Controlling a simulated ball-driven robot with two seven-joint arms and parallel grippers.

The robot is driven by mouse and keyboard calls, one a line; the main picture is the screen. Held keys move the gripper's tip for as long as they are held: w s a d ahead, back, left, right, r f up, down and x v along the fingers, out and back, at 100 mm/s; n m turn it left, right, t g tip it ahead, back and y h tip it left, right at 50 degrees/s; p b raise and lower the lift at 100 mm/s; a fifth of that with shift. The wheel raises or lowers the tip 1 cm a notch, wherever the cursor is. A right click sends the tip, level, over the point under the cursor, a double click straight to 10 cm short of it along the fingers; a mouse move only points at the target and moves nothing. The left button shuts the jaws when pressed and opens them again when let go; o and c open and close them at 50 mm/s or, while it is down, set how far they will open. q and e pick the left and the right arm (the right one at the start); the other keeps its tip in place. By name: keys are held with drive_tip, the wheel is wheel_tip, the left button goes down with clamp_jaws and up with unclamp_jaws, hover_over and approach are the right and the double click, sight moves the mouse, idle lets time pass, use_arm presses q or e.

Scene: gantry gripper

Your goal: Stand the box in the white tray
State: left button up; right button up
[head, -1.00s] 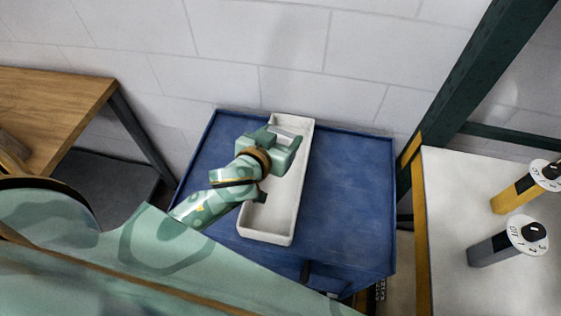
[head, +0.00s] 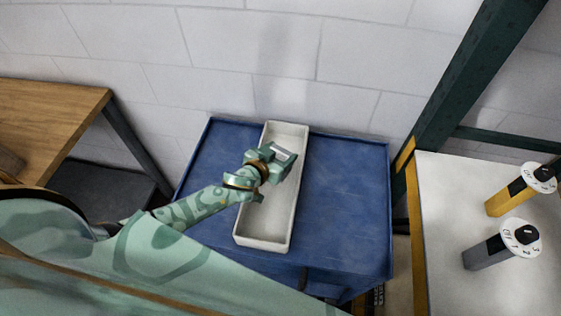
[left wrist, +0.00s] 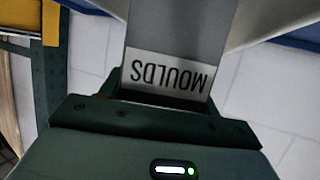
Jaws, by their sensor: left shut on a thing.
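The white tray (head: 248,228) is a long, narrow trough lying on a blue-topped cart. My left gripper (head: 282,160) is over the middle of the tray, pointing down and toward its right side. It is shut on the box, a grey block with a white label reading MOULDS, upside down in the left wrist view (left wrist: 168,28). In the head view only a small grey, light-edged part of the box (head: 284,154) shows at the gripper; the rest is hidden. I cannot tell whether the box touches the tray floor. My right gripper is not in view.
The blue cart top (head: 345,200) is bare on both sides of the tray. A pale wall (head: 215,50) stands behind it. A wooden table (head: 50,120) is at left. A green post (head: 450,90) and a white bench (head: 450,200) with two dial-topped posts are at right.

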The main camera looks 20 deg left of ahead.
use_arm(q)
drive_tip(key=shift+w+a+f, duration=0.1)
drive_tip(key=shift+w+f, duration=0.2)
drive_tip(key=shift+f, duration=0.05)
drive_tip(key=f, duration=0.1)
drive_tip(key=f+b, duration=0.2)
drive_tip(key=shift+w+a+f, duration=0.1)
drive_tip(key=shift+w+f, duration=0.15)
drive_tip(key=shift+f, duration=0.15)
drive_tip(key=shift+r, duration=0.1)
drive_tip(key=shift+b, duration=0.35)
drive_tip(key=o, duration=0.9)
